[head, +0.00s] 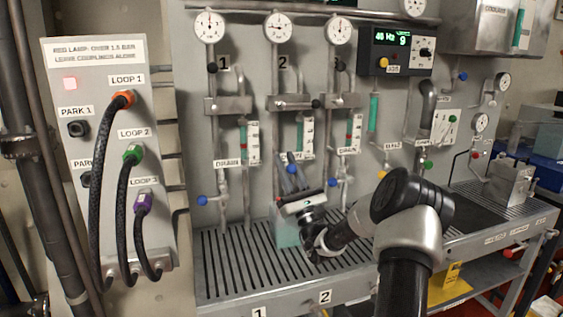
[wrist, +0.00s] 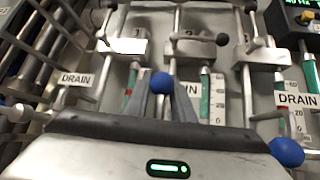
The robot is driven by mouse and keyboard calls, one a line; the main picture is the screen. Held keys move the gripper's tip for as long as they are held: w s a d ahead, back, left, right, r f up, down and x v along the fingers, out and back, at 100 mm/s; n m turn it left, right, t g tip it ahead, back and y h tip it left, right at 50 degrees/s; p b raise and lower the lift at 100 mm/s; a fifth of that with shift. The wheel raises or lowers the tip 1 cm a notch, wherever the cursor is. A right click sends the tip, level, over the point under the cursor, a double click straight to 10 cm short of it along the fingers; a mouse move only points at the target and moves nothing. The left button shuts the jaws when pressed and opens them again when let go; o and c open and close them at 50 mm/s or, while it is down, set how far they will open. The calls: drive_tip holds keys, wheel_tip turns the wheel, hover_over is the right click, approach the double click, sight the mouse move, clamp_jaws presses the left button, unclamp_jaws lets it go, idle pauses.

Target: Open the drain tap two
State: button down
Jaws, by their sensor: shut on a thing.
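The blue ball knob of drain tap two (wrist: 162,83) shows between the fingertips in the wrist view, in front of the middle column. My gripper (wrist: 163,100) is shut on this knob, with a finger on either side. In the head view, my gripper (head: 291,176) reaches up to the middle column, below the mark 2. The knob shows only as a small blue spot there. The tap's lever and body are mostly hidden by the fingers, so I cannot tell its angle.
The blue knobs of drain tap one (head: 202,201) and drain tap three (head: 332,182) stand on either side. A slotted drain tray (head: 235,265) lies below. The hose panel (head: 75,150) stands at left. Gauges and green sight tubes line the backboard.

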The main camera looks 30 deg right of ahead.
drive_tip(key=shift+d+m+h, duration=0.2)
drive_tip(key=shift+m+h, duration=0.2)
drive_tip(key=shift+m, duration=0.2)
drive_tip(key=c, duration=1.9)
unclamp_jaws()
drive_tip(key=shift+s, duration=0.1)
drive_tip(key=shift+o, duration=0.2)
drive_tip(key=v, duration=1.7)
drive_tip(key=shift+p, duration=0.35)
drive_tip(key=shift+s+f, duration=0.1)
drive_tip(key=shift+f, duration=0.05)
